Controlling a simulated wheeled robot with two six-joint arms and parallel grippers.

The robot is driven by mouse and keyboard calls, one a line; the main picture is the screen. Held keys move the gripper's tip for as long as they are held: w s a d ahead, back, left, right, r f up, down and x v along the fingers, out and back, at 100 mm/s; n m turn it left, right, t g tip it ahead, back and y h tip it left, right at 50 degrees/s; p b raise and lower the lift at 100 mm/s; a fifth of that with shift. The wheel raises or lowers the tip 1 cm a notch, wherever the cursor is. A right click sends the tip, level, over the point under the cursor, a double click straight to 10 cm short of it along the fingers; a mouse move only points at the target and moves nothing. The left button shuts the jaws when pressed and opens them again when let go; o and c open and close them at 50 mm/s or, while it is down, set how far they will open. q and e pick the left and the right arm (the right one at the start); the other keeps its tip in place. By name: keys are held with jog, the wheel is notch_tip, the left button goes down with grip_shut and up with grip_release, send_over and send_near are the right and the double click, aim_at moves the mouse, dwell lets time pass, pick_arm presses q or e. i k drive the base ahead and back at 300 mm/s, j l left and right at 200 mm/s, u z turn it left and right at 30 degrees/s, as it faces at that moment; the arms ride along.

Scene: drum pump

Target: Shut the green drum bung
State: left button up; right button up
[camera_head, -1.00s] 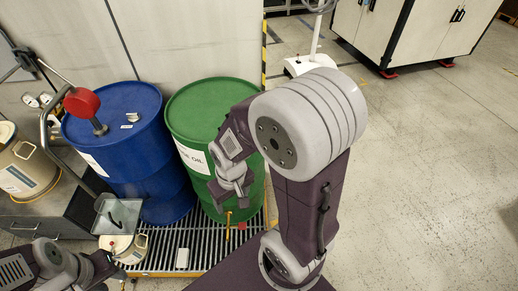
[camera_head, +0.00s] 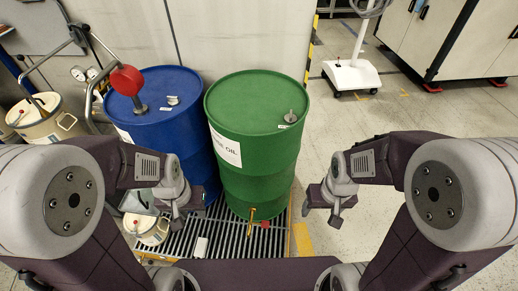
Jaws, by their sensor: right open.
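The green drum (camera_head: 255,155) stands upright on a slatted floor grate, with a white label on its left side. Its bung (camera_head: 291,117) is a small grey metal piece near the right edge of the drum lid. It seems to stick up, but it is too small to tell whether it is open or shut. My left gripper (camera_head: 188,209) is low, left of the green drum and in front of the blue drum; its jaw opening is unclear. My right gripper (camera_head: 328,211) is open and empty, right of the green drum and well below its lid.
A blue drum (camera_head: 160,112) with a red-knobbed pump (camera_head: 127,80) stands close on the left. A yellow-handled tap (camera_head: 251,221) is low on the green drum's front. A white wheeled stand (camera_head: 351,75) is behind right.

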aim_at(290, 119)
jog(key=l+u, duration=0.3)
jog(key=l, duration=0.3)
jog(key=i+l+u, duration=0.1)
jog(key=l+u, duration=0.3)
jog(key=l, duration=0.25)
jog(key=l+u, duration=0.45)
jog(key=l, duration=0.25)
jog(key=k+l+u, duration=0.1)
jog(key=l+u, duration=0.3)
jog(key=l, duration=0.25)
